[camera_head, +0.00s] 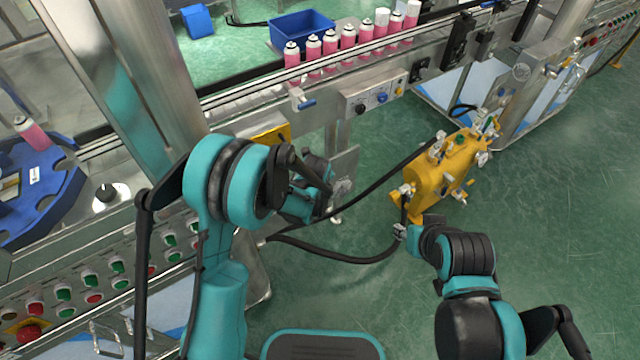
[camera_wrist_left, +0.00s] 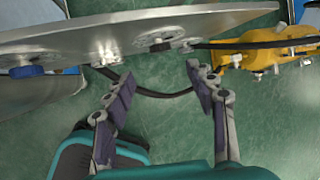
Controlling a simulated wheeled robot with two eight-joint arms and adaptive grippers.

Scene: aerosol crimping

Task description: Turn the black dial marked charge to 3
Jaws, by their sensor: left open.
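In the left wrist view, a black dial (camera_wrist_left: 160,46) with a pale round scale sits on the underside or face of a grey metal panel (camera_wrist_left: 225,26). Its marking is not legible from here. My left gripper (camera_wrist_left: 160,74) is open, with its two fingertips below the black dial, apart and empty. In the head view my left gripper (camera_head: 322,188) is in front of an upright metal plate (camera_head: 347,165), which it partly hides. My right gripper (camera_head: 402,231) is at the lower end of the yellow machine (camera_head: 445,178); its jaws are too small to read.
A blue knob (camera_wrist_left: 27,71) is on the panel's left. A control box (camera_head: 375,95) with several knobs is on the conveyor. Black hoses (camera_head: 340,258) hang near the yellow machine. Pink cans (camera_head: 330,42) line the conveyor.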

